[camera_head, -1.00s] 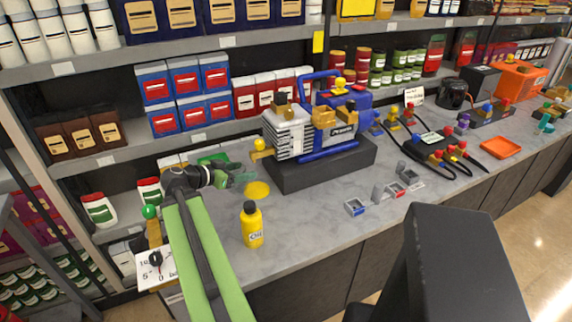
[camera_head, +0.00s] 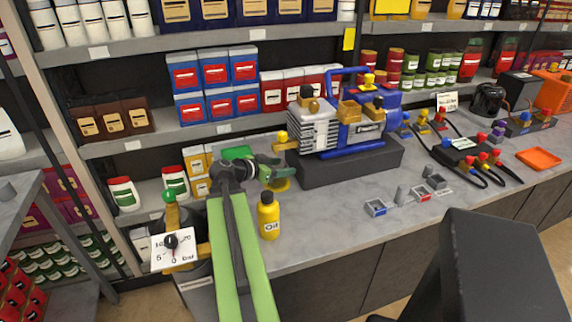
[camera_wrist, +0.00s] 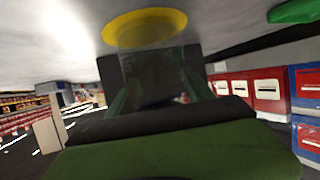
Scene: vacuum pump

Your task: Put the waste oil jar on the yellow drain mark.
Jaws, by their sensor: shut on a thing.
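My gripper (camera_head: 272,172) is shut on the waste oil jar, which is clear and hard to see in the head view. In the wrist view the see-through jar (camera_wrist: 150,65) stands between my green fingers. The yellow drain mark (camera_head: 283,185) lies on the grey counter, partly covered by my gripper. I cannot tell whether the jar touches the counter.
The blue vacuum pump (camera_head: 350,130) on its dark base (camera_head: 350,166) stands close to the right of my gripper. A yellow oil bottle (camera_head: 268,218) stands in front of the mark. Shelves with boxes (camera_head: 215,75) rise behind. The counter's front middle (camera_head: 330,225) is clear.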

